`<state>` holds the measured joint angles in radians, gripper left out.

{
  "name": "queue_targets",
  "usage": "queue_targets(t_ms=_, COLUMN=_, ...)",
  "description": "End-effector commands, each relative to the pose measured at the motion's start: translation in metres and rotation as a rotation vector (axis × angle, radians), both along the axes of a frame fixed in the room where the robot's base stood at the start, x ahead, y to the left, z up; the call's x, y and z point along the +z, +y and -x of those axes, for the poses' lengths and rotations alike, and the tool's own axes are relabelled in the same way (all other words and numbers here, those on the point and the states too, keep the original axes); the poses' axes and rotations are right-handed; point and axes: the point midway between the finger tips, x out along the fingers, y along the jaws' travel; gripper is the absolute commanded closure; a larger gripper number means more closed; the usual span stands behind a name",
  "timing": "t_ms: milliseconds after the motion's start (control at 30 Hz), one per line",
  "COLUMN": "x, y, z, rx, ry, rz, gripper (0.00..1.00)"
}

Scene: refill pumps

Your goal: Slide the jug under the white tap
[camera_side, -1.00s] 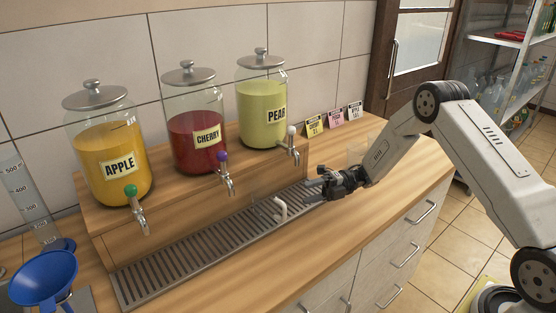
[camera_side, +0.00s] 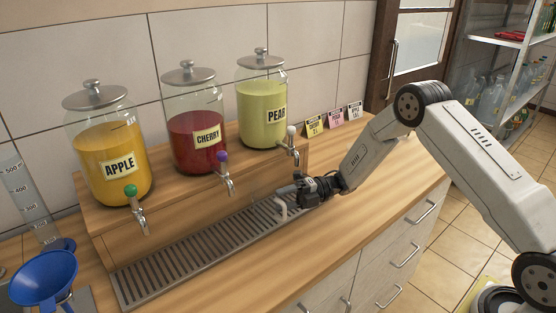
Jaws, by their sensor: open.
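The jug is clear and hard to make out. Its pale handle (camera_side: 281,208) stands out over the drip tray (camera_side: 190,255), between the purple and white taps. The white tap (camera_side: 292,143), with a white knob, is on the pear jar (camera_side: 262,112), up and right of the handle. My gripper (camera_side: 284,191) is open, just above and right of the handle in the picture. It partly covers the handle's top. I cannot tell whether the fingers touch the jug.
The cherry jar (camera_side: 196,135) with its purple tap (camera_side: 224,172) and the apple jar (camera_side: 112,160) with its green tap (camera_side: 136,206) stand on the wooden step. A blue funnel (camera_side: 43,278) and a measuring cylinder (camera_side: 32,205) are at left. The front counter is clear.

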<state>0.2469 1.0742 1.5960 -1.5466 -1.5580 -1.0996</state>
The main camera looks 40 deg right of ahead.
Motion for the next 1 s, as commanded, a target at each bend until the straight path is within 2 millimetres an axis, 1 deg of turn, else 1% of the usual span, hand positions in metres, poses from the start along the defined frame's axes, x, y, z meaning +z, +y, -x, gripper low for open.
queue_targets(t_ms=233, x=0.0, y=0.0008, z=-0.0002, rx=0.0, ry=0.0, rz=0.0, gripper=0.42)
queue_targets(t_ms=267, x=0.0, y=0.0008, z=-0.0002, rx=0.0, ry=0.0, rz=0.0, gripper=0.45)
queue_targets(t_ms=300, x=0.0001, y=0.0008, z=-0.0002, rx=0.0, ry=0.0, rz=0.0, gripper=0.58)
queue_targets(t_ms=367, x=0.0001, y=0.0007, z=-0.0002, rx=0.0, ry=0.0, rz=0.0, gripper=0.77)
queue_targets(t_ms=400, x=0.0001, y=0.0007, z=-0.0002, rx=0.0, ry=0.0, rz=0.0, gripper=0.89)
queue_targets(t_ms=433, x=0.0001, y=0.0006, z=-0.0003, rx=0.0, ry=0.0, rz=0.0, gripper=0.99)
queue_targets(t_ms=733, x=0.0001, y=-0.0004, z=-0.0003, rx=0.0, ry=0.0, rz=0.0, gripper=1.0)
queue_targets(t_ms=1000, x=0.0002, y=-0.0082, z=-0.0012, rx=-0.001, ry=0.0, rz=-0.001, gripper=1.0)
